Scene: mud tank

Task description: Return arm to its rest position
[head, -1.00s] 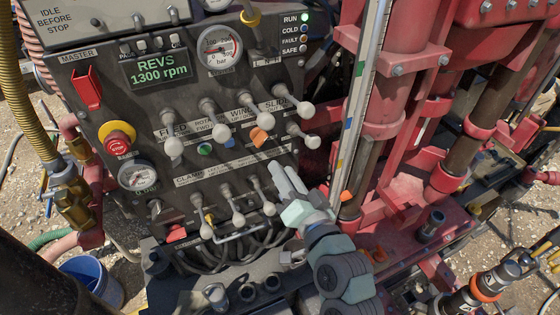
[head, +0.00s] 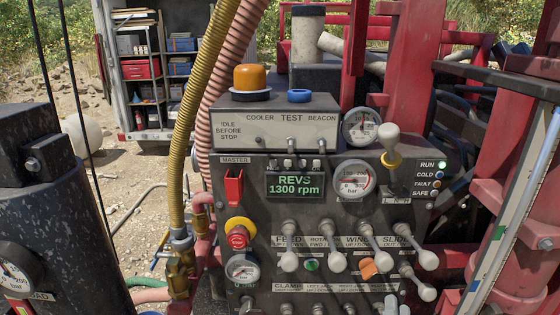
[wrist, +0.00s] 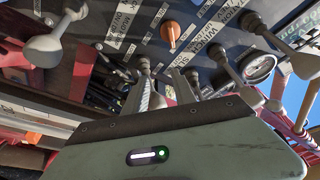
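The rest of my arm is out of that view. In the wrist view my gripper's pale housing, with a lit white bar and a green light, fills the bottom.
White-knobbed levers (head: 428,259) stick out from the panel close to my gripper. A red emergency stop (head: 238,237) and gauge (head: 242,268) sit at left. A yellow hose (head: 206,100) runs up beside the panel. Red rig framework (head: 505,200) stands at right.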

